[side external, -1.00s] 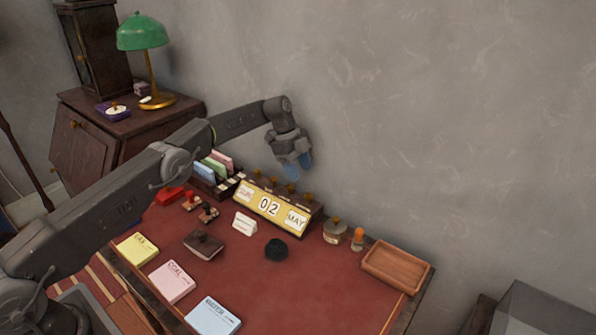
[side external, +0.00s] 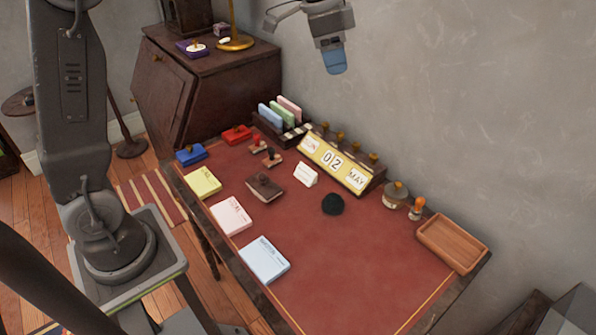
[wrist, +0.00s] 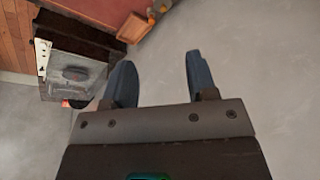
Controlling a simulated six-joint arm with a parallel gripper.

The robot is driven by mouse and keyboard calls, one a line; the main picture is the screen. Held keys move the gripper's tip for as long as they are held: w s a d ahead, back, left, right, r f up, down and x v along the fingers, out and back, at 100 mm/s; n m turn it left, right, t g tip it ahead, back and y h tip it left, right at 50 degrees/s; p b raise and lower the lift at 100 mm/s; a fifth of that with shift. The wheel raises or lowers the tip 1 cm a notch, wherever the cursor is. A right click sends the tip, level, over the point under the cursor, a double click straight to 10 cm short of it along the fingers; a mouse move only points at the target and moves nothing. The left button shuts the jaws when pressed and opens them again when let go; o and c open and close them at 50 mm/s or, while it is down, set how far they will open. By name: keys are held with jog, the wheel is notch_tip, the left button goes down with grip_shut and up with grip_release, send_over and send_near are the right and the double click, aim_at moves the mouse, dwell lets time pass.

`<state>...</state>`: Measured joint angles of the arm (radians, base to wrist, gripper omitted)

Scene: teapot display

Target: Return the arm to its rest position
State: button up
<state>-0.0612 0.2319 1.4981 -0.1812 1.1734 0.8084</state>
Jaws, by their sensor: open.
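My gripper (side external: 335,62) is high above the back of the desk, in front of the grey wall, with blue fingertips pointing down. In the wrist view my gripper (wrist: 158,82) shows two dark blue fingers spread apart with nothing between them. No object is held. The red-topped desk (side external: 335,265) lies well below it, and nothing touches the fingers.
The desk holds a calendar block (side external: 337,163), a card rack (side external: 283,124), notepads (side external: 264,259), stamps (side external: 267,154), a black round item (side external: 332,204) and a wooden tray (side external: 452,243). A dark cabinet (side external: 205,95) with a brass lamp (side external: 235,38) stands at the back left.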

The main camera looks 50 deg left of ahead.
jog(key=s+f+n+t+y, duration=0.1)
jog(key=s+n, duration=0.3)
jog(key=s, duration=0.9)
jog(key=s+f+n+t, duration=0.1)
jog(key=s+f+n, duration=0.3)
jog(key=s, duration=0.9)
jog(key=shift+s+f+t+y, duration=0.2)
jog(key=shift+t+y, duration=0.1)
jog(key=shift+y, duration=0.1)
